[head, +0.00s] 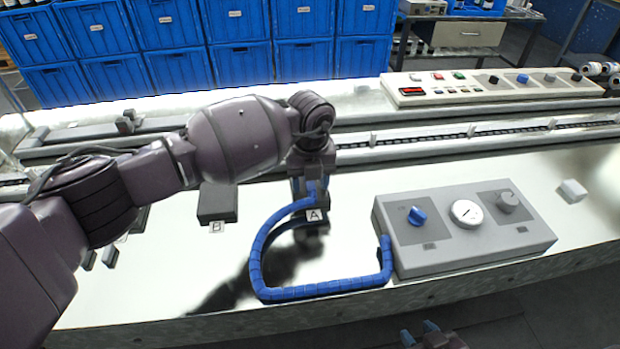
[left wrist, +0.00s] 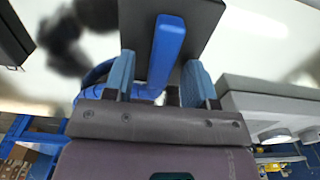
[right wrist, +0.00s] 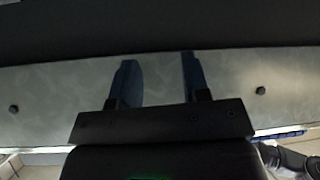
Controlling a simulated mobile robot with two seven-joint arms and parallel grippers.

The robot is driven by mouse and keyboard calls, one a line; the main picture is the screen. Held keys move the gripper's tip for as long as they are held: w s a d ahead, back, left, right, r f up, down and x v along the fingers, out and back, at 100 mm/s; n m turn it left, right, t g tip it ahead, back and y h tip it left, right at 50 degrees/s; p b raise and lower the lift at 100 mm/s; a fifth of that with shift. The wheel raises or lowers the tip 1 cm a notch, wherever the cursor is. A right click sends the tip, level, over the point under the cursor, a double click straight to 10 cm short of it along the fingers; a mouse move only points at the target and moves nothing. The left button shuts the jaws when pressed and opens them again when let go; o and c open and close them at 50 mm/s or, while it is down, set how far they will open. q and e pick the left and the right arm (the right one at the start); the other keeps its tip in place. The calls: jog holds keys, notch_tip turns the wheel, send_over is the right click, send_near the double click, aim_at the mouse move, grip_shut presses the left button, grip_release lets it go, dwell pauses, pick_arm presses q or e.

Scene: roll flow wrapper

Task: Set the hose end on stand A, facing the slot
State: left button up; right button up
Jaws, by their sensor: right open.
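The blue hose (head: 257,262) loops over the bench from the control box (head: 465,238) to stand A (head: 314,216). Its end (left wrist: 168,48) shows in the left wrist view, above the dark top of stand A (left wrist: 205,20). My left gripper (head: 312,188) points down at stand A. Its fingers stand on either side of the hose end, with a visible gap on the left side. Whether the end rests on the stand, and the slot, I cannot make out. My right gripper (right wrist: 160,80) is open and empty, low at the bottom of the head view (head: 428,336).
Stand B (head: 217,203), a dark block, stands left of stand A. A white block (head: 572,190) lies right of the control box. A conveyor (head: 480,131) and button panel (head: 490,87) run behind. Blue crates (head: 240,62) are stacked at the back.

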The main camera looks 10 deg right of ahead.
pick_arm(q)
jog(key=shift+r, duration=0.5)
notch_tip(320, 180, up, 8)
jog(key=shift+r+p, duration=0.15)
jog(key=shift+p, duration=0.8)
jog(key=shift+r, duration=0.8)
